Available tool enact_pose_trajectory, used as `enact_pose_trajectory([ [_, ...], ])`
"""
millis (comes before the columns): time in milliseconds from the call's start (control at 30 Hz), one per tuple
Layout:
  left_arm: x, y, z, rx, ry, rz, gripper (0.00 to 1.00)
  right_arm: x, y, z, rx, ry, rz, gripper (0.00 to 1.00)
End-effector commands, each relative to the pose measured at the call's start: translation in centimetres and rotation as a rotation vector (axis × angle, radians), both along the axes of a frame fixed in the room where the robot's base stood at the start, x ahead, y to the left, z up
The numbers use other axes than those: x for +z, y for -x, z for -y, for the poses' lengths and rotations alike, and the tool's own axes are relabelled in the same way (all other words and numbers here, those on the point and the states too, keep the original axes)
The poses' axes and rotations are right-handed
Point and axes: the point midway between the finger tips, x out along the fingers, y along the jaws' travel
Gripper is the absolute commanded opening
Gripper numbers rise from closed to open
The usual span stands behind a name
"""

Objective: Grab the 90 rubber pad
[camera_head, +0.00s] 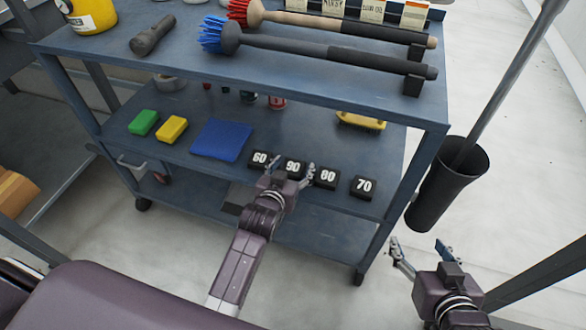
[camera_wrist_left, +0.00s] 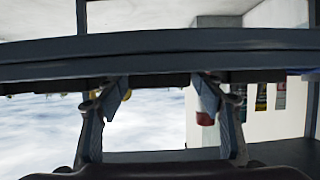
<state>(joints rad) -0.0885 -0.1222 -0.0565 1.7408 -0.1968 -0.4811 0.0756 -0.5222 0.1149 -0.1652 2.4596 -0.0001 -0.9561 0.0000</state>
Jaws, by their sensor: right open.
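Black pads with white numbers stand in a row on the middle shelf's front edge in the head view: the 60 pad (camera_head: 260,159), the 90 pad (camera_head: 293,167), the 80 pad (camera_head: 327,178) and the 70 pad (camera_head: 364,187). My left gripper (camera_head: 291,166) is open in front of the 90 pad, its fingers toward the pad's two sides. Contact cannot be told. The gripper hides the pad's lower part. In the left wrist view the fingers (camera_wrist_left: 160,95) are apart; no pad can be made out. My right gripper (camera_head: 420,248) is open and empty, right of the cart.
The middle shelf (camera_head: 195,168) also holds a blue cloth (camera_head: 221,140), a yellow sponge (camera_head: 172,129) and a green sponge (camera_head: 143,122). Brushes lie on the top shelf above. A black bin (camera_head: 440,190) hangs at the cart's right, near my right gripper.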

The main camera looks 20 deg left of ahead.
Motion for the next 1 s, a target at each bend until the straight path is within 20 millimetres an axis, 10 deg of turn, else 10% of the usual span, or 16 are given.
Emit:
enact_pose_trajectory([
  [367,0.0,0.0,0.0,0.000,0.000,0.000,0.17,0.0,0.0,0.0,-0.001,0.001,-0.001,0.63],
  [1000,2.1,0.0,0.0,0.000,0.000,0.003,0.17,-2.7,3.3,1.2,-0.012,0.040,-0.178,0.63],
])
